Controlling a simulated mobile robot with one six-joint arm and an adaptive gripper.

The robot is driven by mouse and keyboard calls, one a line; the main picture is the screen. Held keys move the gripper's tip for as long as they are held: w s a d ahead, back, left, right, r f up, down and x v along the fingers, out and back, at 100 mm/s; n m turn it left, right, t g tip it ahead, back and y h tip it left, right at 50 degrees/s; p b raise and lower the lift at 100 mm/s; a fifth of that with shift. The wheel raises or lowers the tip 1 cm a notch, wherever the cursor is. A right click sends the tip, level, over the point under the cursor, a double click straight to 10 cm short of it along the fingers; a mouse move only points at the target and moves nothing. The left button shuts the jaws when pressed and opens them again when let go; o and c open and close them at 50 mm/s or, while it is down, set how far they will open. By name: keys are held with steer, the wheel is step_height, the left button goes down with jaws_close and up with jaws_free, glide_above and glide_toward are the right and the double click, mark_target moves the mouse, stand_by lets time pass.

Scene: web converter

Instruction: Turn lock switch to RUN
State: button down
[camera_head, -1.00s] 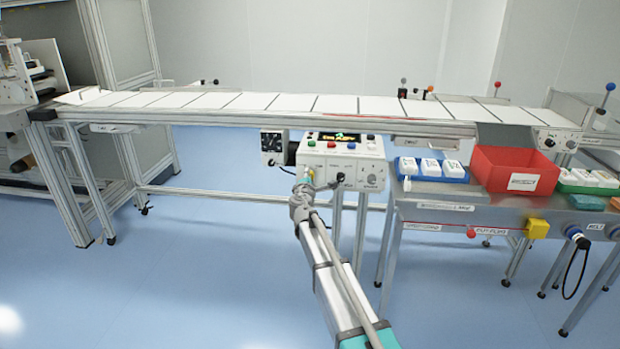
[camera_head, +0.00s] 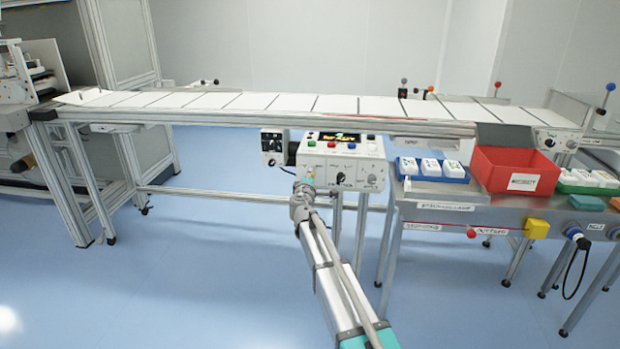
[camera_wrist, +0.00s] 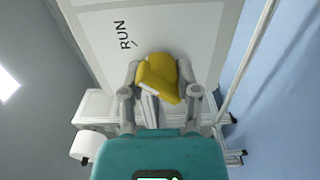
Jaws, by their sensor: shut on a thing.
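The lock switch (camera_wrist: 160,75) shows in the wrist view as a yellow handle on a pale panel. The black word RUN (camera_wrist: 124,35) is printed on the panel, up and to the left of the handle. My gripper (camera_wrist: 163,84) has a grey finger on each side of the handle and is shut on it. The handle sits tilted between the fingers. In the head view my gripper (camera_head: 304,187) is at the lower left of the grey control box (camera_head: 335,165). There the arm hides the switch.
The control box has coloured buttons, a lit display (camera_head: 341,138) and black knobs. The conveyor (camera_head: 270,119) runs behind and above it. To the right a metal bench carries a red bin (camera_head: 510,172) and a blue tray (camera_head: 444,179). The blue floor at left is open.

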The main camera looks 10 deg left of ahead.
steer(key=shift+c, duration=1.7)
jaws_free()
steer(key=s, duration=1.2)
steer(key=shift+a, duration=0.15)
